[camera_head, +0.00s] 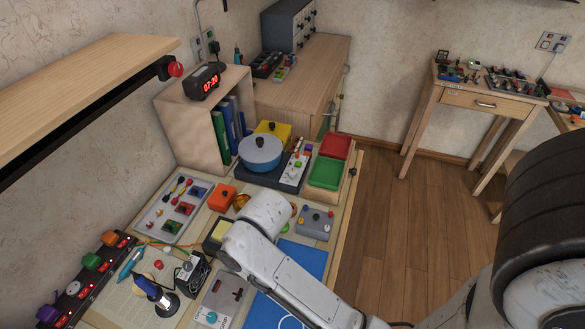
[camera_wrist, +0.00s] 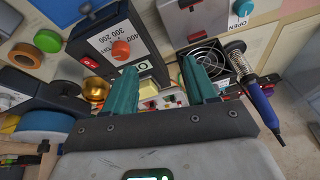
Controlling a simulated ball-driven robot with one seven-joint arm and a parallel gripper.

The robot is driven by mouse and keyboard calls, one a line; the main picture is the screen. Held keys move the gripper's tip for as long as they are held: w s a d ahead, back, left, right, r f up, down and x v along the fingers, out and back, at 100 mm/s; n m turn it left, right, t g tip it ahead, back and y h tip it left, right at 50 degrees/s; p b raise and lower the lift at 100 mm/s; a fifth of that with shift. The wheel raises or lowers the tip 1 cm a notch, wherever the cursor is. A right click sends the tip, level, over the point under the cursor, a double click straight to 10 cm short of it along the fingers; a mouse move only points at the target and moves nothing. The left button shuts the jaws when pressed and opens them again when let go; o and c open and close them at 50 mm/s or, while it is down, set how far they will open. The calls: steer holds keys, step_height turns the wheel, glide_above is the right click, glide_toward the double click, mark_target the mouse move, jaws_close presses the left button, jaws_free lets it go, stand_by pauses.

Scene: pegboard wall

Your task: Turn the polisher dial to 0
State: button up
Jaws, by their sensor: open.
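I cannot read a polisher label in either view, so I cannot say for certain which dial is the polisher's. In the wrist view an orange-red round knob (camera_wrist: 121,49) sits on a dark box with a white face (camera_wrist: 127,32) marked 200, 300 and 400. The knob's pointer setting is not readable. I cannot tell the gap in depth. In the head view my forearm covers the bench middle and hides the gripper's fingers.
A blue-handled soldering iron (camera_wrist: 260,102) and a black fan (camera_wrist: 204,58) are close to the right finger. A brass bowl (camera_wrist: 96,88) is by the left finger. The bench is crowded; a blue pot (camera_head: 260,150) and red and green bins (camera_head: 326,171) stand farther back.

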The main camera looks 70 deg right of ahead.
steer(key=shift+m+g, duration=0.5)
steer(key=shift+m, duration=0.4)
steer(key=w+d, duration=0.2)
steer(key=d, duration=0.1)
steer(key=w+d, duration=0.1)
steer(key=d, duration=0.1)
steer(key=w+d, duration=0.2)
steer(key=d, duration=0.1)
steer(key=shift+w+d, duration=0.35)
steer(key=w+d+r+m+g, duration=0.1)
steer(key=d, duration=0.8)
steer(key=m+g, duration=0.2)
steer(key=m, duration=0.1)
glide_toward(292, 171)
step_height(292, 171, down, 9)
steer(key=shift+r, duration=0.15)
steer(key=c, duration=1.1)
steer(key=shift+o, duration=0.2)
